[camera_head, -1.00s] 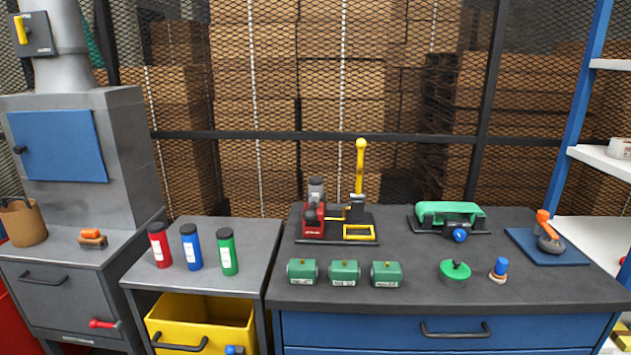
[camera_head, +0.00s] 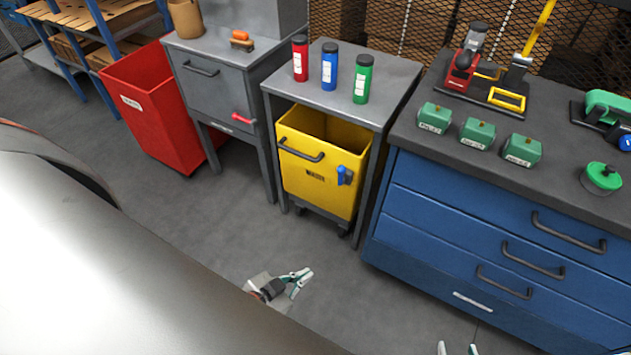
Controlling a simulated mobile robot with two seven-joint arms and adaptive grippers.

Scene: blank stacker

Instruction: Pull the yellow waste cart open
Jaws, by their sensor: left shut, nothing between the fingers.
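The yellow waste cart (camera_head: 308,181) stands on casters under a small grey table (camera_head: 392,80), between the table's legs. A dark bar handle (camera_head: 301,150) is on its front near the top left, and a blue latch-like part (camera_head: 345,175) is at the front right. Its open top shows below the tabletop. My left gripper (camera_head: 304,281) is shut and empty, low in front of the cart and apart from it. My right gripper (camera_head: 457,349) shows only as two separated fingertips at the bottom edge, in front of the blue drawers; the rest of it is cut off.
Red, blue and green bottles (camera_head: 330,66) stand on the small table. A blue drawer bench (camera_head: 455,220) is close on the cart's right. A grey cabinet (camera_head: 222,80) and a red bin (camera_head: 150,110) are on its left. Grey floor (camera_head: 230,230) before the cart is clear.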

